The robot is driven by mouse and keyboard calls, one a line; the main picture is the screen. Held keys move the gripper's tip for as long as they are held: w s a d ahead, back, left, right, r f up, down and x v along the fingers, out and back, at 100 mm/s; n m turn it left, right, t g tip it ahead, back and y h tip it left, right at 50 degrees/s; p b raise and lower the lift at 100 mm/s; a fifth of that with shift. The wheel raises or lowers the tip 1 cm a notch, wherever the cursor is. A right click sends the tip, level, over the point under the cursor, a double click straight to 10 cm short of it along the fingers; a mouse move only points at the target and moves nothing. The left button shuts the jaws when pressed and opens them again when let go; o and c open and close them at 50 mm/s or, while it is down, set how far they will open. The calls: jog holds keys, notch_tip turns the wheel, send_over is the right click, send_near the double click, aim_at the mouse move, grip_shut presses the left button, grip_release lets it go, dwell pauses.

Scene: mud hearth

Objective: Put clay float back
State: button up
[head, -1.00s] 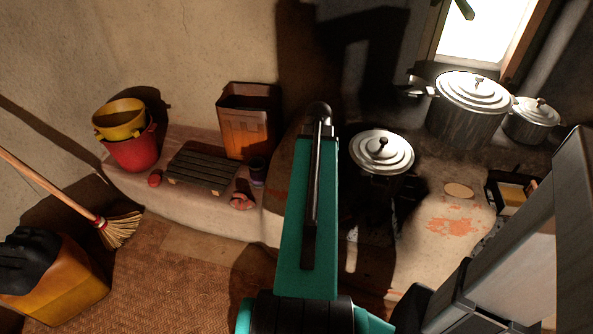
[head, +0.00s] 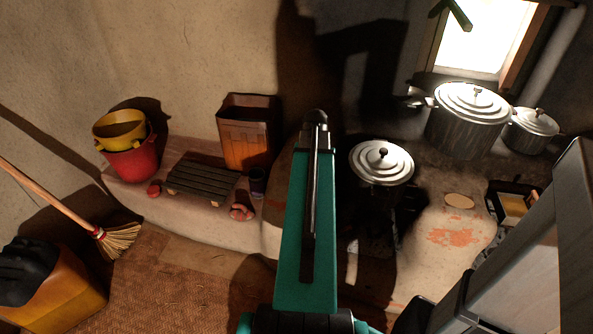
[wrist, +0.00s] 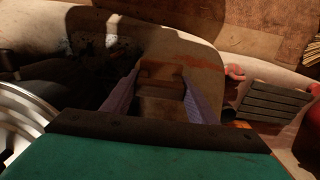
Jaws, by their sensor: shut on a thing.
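In the wrist view my gripper (wrist: 160,82) is shut on a brown wooden thing, which looks like the clay float (wrist: 160,72). Its two pale lilac fingers stand on either side of it. The far part of the float shows between the fingers; its near part is partly hidden by the dark edge of my wrist. It appears held above the pale rim of the hearth (wrist: 200,62). In the head view my teal arm hides the gripper and the float.
A lidded pot (head: 381,163) stands right of my arm, with larger pots (head: 468,118) behind. An orange-stained patch (head: 453,237) and a pale disc (head: 459,201) lie on the hearth. Left are a slatted rack (head: 200,183), an orange bin (head: 246,145) and buckets (head: 132,160).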

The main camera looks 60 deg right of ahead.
jog(key=w+d, duration=0.2)
jog(key=w, duration=0.1)
jog(key=w+d, duration=0.2)
jog(key=w, duration=0.2)
jog(key=w+d+f, duration=0.1)
jog(key=w+d, duration=0.1)
jog(key=w, duration=0.1)
jog(key=shift+w, duration=0.15)
jog(key=shift+a+f, duration=0.1)
jog(key=shift+f, duration=1.7)
jog(key=shift+f, duration=0.15)
jog(key=o, duration=1)
notch_tip(320, 180, up, 12)
jog(key=shift+r, duration=0.2)
